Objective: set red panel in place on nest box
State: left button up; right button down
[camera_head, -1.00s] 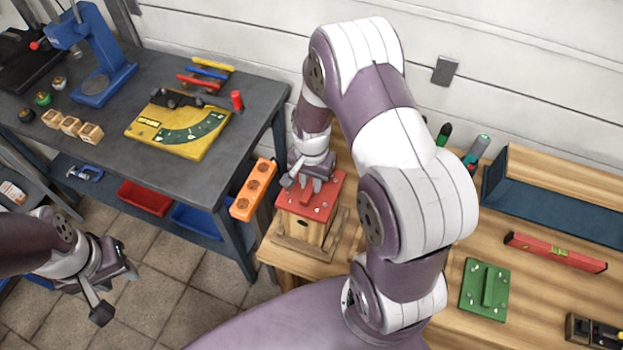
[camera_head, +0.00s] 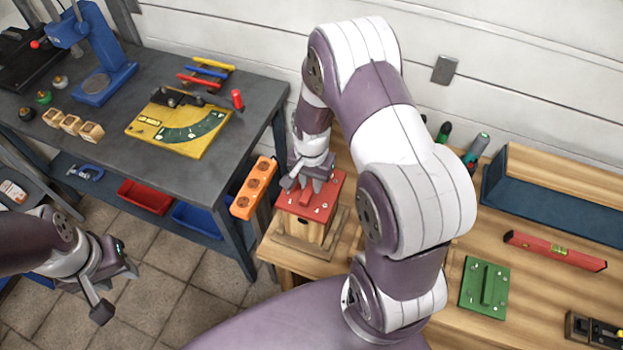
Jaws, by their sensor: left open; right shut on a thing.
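The red panel (camera_head: 323,207) lies on top of the wooden nest box (camera_head: 300,229) on the wooden bench. It looks flat on the box, with small light fastener heads near its edges. My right gripper (camera_head: 306,188) is over the panel and shut on its raised red handle; the arm partly hides the panel's far side.
A green panel with a handle (camera_head: 485,287) lies on the wooden bench (camera_head: 400,335) to the right, near a red level (camera_head: 555,251) and a blue-and-wood block (camera_head: 560,206). An orange socket block (camera_head: 253,188) hangs at the grey bench (camera_head: 190,175) edge, close left of the nest box.

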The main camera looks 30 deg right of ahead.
jog(key=c, duration=0.6)
grip_release()
jog(key=shift+o, duration=0.2)
notch_tip(320, 180, up, 7)
jog(key=p, duration=0.6)
dwell(0.4)
